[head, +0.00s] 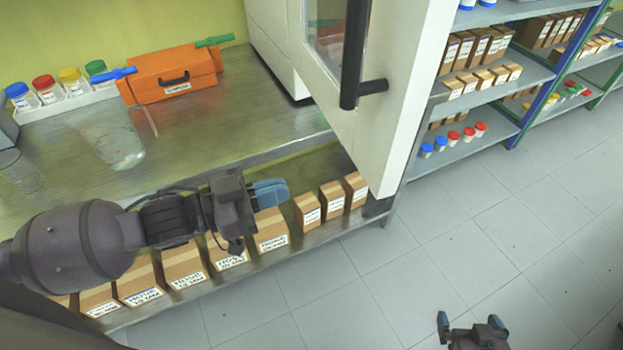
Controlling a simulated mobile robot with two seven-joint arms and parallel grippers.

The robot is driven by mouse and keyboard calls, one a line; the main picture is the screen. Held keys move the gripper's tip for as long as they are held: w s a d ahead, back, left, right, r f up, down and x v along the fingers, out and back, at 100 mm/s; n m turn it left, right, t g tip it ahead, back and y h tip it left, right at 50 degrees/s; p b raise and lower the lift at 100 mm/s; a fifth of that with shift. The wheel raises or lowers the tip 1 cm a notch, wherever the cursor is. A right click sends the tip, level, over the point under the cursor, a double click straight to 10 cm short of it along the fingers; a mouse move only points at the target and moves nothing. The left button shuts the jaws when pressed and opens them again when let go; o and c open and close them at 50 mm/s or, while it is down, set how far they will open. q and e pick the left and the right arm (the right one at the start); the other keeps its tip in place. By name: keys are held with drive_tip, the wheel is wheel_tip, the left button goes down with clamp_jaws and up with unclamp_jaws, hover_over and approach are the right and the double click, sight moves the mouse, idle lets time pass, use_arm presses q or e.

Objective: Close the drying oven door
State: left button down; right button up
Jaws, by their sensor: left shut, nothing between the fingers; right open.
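The drying oven door (404,85) is a white panel with a dark window and a long black vertical handle (355,50). It stands swung open, out past the front edge of the bench. The white oven body (274,45) sits on the bench behind it, partly cut off by the top of the view. My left gripper (272,192) is shut and empty, in front of the bench edge, to the left of and below the door, apart from it. My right gripper (472,325) is open and empty at the bottom edge, over the floor, well away from the door.
The metal bench (230,115) holds an orange case (175,75), a glass beaker (115,140) and jars with coloured lids (48,90). Cardboard boxes (270,230) line the shelf below. Stocked shelving (470,125) stands at the right. The tiled floor (450,240) is clear.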

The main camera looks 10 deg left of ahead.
sight(364, 168)
use_arm(q)
drive_tip(key=shift+p+x, duration=0.5)
drive_tip(key=shift+x, duration=6.1)
